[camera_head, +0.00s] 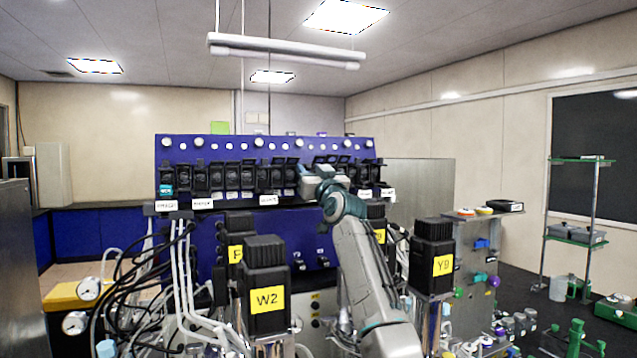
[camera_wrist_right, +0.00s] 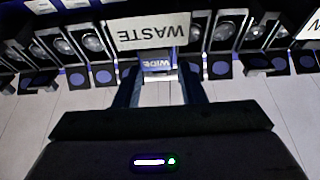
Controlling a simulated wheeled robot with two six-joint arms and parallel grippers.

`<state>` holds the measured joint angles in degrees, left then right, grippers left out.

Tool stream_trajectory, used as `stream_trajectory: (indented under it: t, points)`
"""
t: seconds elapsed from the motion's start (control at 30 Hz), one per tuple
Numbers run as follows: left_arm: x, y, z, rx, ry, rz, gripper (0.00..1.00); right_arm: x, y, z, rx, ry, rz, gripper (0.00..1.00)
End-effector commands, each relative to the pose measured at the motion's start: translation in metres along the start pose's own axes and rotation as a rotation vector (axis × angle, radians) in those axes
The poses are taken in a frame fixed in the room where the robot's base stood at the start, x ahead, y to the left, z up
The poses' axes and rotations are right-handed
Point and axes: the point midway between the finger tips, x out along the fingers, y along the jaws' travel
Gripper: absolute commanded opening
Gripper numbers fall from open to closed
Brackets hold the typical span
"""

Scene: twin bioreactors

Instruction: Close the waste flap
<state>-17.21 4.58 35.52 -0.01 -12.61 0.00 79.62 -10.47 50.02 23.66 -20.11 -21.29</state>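My right gripper (camera_head: 318,183) reaches up to the row of black flap units on the blue panel and hides part of that row in the head view. In the right wrist view a white label reading WASTE (camera_wrist_right: 147,32) appears upside down, just beyond the fingertips. The fingers of my right gripper (camera_wrist_right: 160,88) are spread apart. A small block marked WIDE (camera_wrist_right: 157,65) shows between the fingertips; whether they touch it is unclear. The waste flap itself is not clearly made out behind the label and fingers. My left gripper is not in view.
The blue panel (camera_head: 230,148) carries several flap units side by side, close to the gripper. Black-topped posts marked W2 (camera_head: 267,299) and Y9 (camera_head: 443,265) stand in front, on either side of my right arm. Tubes and cables (camera_head: 185,270) crowd the left.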

Motion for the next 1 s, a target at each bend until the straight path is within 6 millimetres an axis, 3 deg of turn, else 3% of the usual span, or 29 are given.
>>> stream_trajectory:
  t: [0.6,1.0]
  points:
    - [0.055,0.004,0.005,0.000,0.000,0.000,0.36,-0.089,0.000,0.004,0.000,0.003,0.002,0.36]
    - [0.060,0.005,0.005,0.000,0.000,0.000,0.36,-0.104,0.000,0.001,-0.001,0.000,0.002,0.36]
